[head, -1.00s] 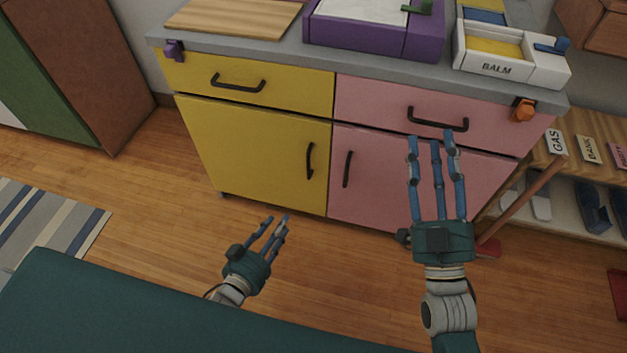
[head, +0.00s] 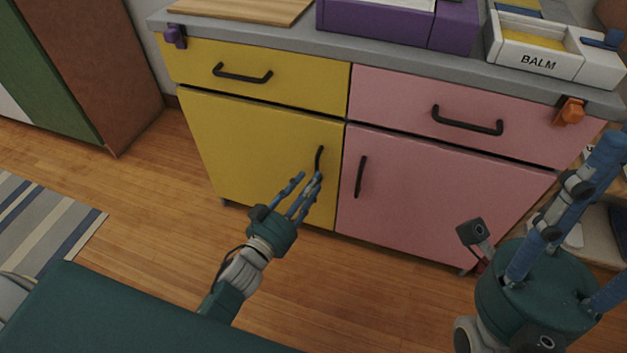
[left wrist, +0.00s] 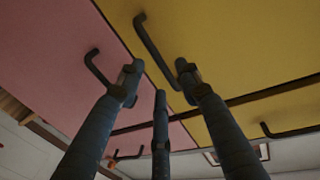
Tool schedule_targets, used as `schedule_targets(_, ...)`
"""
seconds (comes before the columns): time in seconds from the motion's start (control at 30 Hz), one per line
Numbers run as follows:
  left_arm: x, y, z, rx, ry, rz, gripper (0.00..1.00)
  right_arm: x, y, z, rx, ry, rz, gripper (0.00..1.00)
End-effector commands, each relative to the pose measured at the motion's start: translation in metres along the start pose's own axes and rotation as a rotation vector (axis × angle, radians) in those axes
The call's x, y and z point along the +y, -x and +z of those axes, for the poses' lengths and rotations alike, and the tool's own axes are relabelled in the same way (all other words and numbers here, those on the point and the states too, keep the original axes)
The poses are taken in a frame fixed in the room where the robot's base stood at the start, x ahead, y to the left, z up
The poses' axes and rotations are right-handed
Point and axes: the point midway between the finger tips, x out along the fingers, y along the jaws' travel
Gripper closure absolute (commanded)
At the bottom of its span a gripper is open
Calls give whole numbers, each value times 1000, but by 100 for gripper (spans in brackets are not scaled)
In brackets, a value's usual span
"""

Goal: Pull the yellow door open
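The yellow door (head: 255,150) is the lower left cabinet front and is shut. Its dark vertical handle (head: 319,158) is near the right edge. It also shows in the left wrist view, where the handle (left wrist: 153,47) stands out from the yellow door (left wrist: 215,45). My left gripper (head: 304,181) is open and empty, its fingers reaching up just below and in front of the handle. In the left wrist view the handle's end appears between the fingertips; I cannot tell whether they touch it. My right gripper (head: 555,225) is open and empty, close to the camera at the right.
A yellow drawer (head: 258,75) is above the door. A pink door (head: 430,200) with its own handle (head: 361,177) is to the right, under a pink drawer (head: 465,115). The wooden floor (head: 150,205) before the yellow door is clear, with a striped rug (head: 45,225) farther left.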

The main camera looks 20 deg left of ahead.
Motion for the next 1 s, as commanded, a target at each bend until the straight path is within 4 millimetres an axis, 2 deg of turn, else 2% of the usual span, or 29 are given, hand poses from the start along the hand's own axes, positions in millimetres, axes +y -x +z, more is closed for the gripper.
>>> schedule_targets(0.1, 0, -16, 2, 0, -1, 0, 65, 0, 6, 1, 3, 0, 0, 60)
schedule_targets(0.2, 0, -23, 2, -1, -1, 1, 65, 0, 7, 1, 2, 0, 0, 60)
schedule_targets(0.53, 0, -27, 1, -2, -1, 0, 65, 0, 7, 2, 1, 0, 0, 60)
schedule_targets(0.57, 0, -27, 1, -2, -1, 0, 67, 0, 7, 2, 1, 0, 0, 60)
schedule_targets(0.73, 0, -27, 1, -2, -1, 0, 100, 0, 7, 2, 0, 0, 0, 60)
schedule_targets(1.0, 0, -26, 1, -2, -1, 2, 100, 0, 7, 2, 0, 0, 0, 60)
